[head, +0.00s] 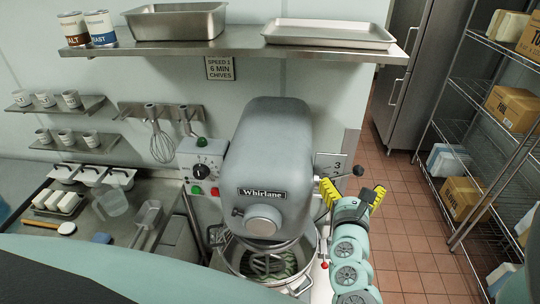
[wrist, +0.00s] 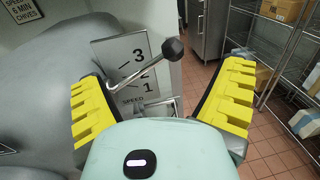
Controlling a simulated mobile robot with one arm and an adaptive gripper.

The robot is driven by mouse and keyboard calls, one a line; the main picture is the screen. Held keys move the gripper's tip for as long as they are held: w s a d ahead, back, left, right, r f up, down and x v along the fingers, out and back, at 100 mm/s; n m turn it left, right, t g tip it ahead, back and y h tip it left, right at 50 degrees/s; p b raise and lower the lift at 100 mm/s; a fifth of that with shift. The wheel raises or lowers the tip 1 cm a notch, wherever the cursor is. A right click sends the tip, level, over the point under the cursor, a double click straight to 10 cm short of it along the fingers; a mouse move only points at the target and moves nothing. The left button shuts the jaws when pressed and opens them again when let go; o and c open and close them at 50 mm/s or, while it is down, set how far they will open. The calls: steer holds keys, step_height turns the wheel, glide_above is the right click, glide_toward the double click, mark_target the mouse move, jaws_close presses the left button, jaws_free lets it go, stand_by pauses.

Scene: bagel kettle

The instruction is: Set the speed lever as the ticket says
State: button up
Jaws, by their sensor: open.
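The ticket (head: 220,68) on the wall under the shelf appears to read "SPEED 2, 6 MIN, CHIVES"; its edge shows in the wrist view (wrist: 23,12). The speed lever is a metal rod with a black knob (wrist: 173,48), on the right side of the grey Whirlane mixer (head: 262,150). Its rod slants up-right across the speed plate (wrist: 128,48), between the visible 3 and 1; which mark it is set at is unclear. My gripper (wrist: 162,80) is open, its yellow fingers on either side of the lever, apparently not gripping it. The knob also shows in the head view (head: 358,171).
The mixer bowl (head: 308,262) with green-flecked contents is below the mixer head. A control box (head: 203,165) with a dial is left of it. A shelf (head: 240,42) with pans hangs above. Wire racks (head: 470,120) stand right, with open tiled floor (head: 405,215) between.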

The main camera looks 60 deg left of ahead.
mark_target(339, 176)
steer(key=shift+b+x, duration=0.3)
steer(key=shift+x, duration=2.8)
steer(key=shift+d, duration=0.1)
steer(key=shift+c, duration=0.4)
steer(key=shift+f, duration=0.1)
steer(key=c, duration=1.3)
